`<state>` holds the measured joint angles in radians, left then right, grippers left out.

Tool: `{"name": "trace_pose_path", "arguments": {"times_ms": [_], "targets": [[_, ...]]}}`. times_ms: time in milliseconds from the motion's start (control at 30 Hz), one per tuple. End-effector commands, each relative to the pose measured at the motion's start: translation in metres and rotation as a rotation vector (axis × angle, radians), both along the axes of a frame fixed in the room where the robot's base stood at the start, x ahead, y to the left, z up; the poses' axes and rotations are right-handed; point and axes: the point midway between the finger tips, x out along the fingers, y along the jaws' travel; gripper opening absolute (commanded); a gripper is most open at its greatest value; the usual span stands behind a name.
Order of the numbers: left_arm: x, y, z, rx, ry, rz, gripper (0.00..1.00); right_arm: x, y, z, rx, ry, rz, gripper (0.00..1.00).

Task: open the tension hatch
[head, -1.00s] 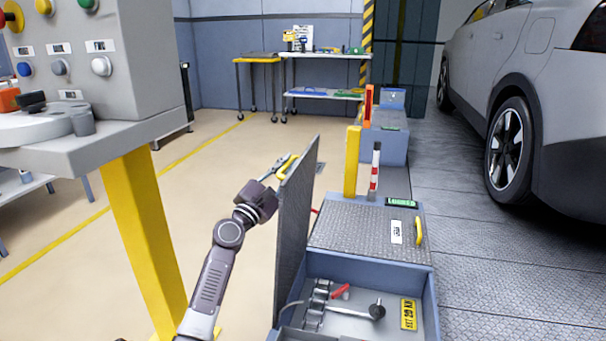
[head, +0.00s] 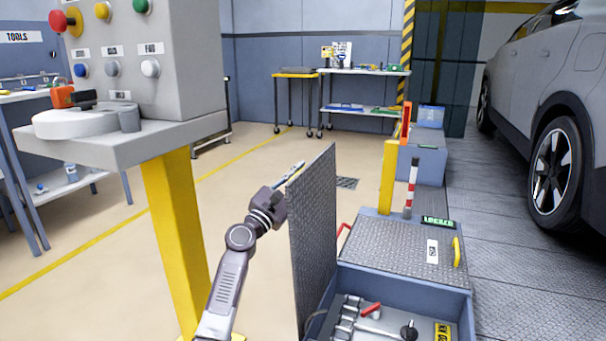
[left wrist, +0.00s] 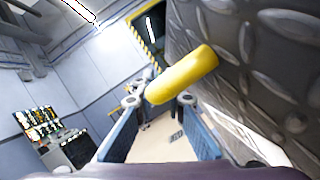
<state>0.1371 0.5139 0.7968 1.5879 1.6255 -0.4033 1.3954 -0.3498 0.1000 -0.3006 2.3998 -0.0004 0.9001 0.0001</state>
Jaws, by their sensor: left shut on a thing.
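The hatch (head: 315,235) is a grey diamond-plate lid standing upright, swung open, at the left edge of a blue-grey box (head: 468,305). Its plate also fills the right side of the left wrist view (left wrist: 270,70). A yellow handle (left wrist: 185,75) sticks out from the plate in that view. My left gripper (left wrist: 158,100) is shut on the handle, a blue-padded finger on each side of it. In the head view my left gripper (head: 285,180) is at the plate's left side, its fingertips partly hidden behind the plate. My right gripper is not in view.
The open box holds a lever with a black knob (head: 408,331) and a red part (head: 371,310). Behind it is a closed plate lid (head: 400,246) with a yellow handle (head: 456,252). A control pedestal (head: 178,230) stands left; a car (head: 555,90) stands right.

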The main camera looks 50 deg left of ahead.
Motion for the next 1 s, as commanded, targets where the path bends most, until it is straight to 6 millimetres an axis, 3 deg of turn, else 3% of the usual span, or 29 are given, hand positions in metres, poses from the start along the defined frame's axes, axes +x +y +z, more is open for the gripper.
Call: {"name": "trace_pose_path", "arguments": {"times_ms": [200,233,300,633,767,1000], "targets": [[0.001,-0.001,-0.004,-0.002,0.006,-0.002,0.0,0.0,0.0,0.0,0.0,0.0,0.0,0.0],[0.001,-0.001,-0.004,-0.002,0.006,-0.002,0.14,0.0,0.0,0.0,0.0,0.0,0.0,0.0],[0.001,-0.001,-0.004,-0.002,0.006,-0.002,0.19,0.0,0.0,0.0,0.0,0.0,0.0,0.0],[-0.004,-0.002,-0.004,-0.001,0.003,-0.001,0.19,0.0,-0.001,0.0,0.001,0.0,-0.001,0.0],[-0.019,-0.007,-0.011,-0.002,0.005,0.0,0.19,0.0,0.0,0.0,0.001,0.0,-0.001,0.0],[-0.066,-0.024,-0.029,-0.002,0.006,0.001,0.19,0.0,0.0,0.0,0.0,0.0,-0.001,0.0]]}}
